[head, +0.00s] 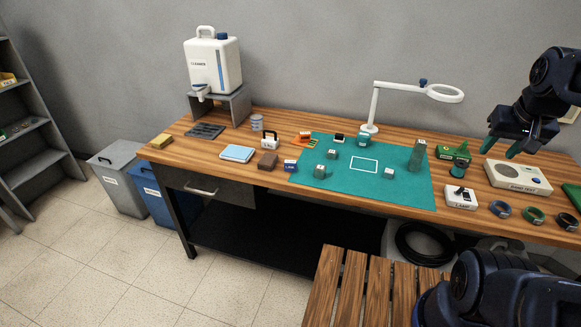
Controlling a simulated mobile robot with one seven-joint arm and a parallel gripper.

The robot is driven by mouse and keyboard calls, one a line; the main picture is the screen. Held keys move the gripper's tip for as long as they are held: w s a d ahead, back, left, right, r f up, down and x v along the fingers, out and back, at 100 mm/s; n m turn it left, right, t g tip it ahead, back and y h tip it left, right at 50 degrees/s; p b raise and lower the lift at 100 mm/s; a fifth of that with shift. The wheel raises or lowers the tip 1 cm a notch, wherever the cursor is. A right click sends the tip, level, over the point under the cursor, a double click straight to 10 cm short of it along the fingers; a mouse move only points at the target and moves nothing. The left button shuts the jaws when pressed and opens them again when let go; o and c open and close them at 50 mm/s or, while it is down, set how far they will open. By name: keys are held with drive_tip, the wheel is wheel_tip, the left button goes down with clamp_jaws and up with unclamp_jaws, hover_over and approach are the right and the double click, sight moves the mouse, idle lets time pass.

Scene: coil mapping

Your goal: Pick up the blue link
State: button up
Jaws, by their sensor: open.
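Two kinds of blue thing could be the blue link, and I cannot tell which it is. A small blue block (290,165) with a pale label stands at the left edge of the teal mat (335,183). A dark blue ring (500,208) lies on the right of the table, beside a green ring (533,215) and another dark ring (567,221). My gripper (502,147) is at the upper right, open with green-tipped fingers pointing down. It appears empty, above the table and apart from both blue things.
The wooden table (215,152) holds a white lamp switch (461,197), a pale test unit (518,177), a green box (453,152) and a magnifier lamp (375,105). A cleaner jug (213,65) stands back left. A slatted wooden surface (370,290) is in front.

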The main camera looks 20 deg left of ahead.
drive_tip(key=shift+o, duration=0.5)
drive_tip(key=w+a+r+n+g, duration=0.25)
drive_tip(key=w+a+n, duration=0.35)
drive_tip(key=w+a, duration=0.5)
drive_tip(key=w+a+f+n+g+h, duration=0.1)
drive_tip(key=w+a+f+n, duration=0.15)
drive_tip(key=w+a, duration=0.4)
drive_tip(key=w+a+f+n, duration=0.1)
drive_tip(key=w+a+n, duration=0.2)
drive_tip(key=w+a, duration=0.4)
drive_tip(key=n+h, duration=0.4)
drive_tip(key=n, duration=0.5)
approach(290, 161)
drive_tip(key=shift+y, duration=0.3)
drive_tip(key=x, duration=1)
drive_tip(key=shift+s+d+f, duration=0.1)
drive_tip(key=shift+d+f, duration=0.1)
drive_tip(key=shift+d, duration=0.2)
clamp_jaws()
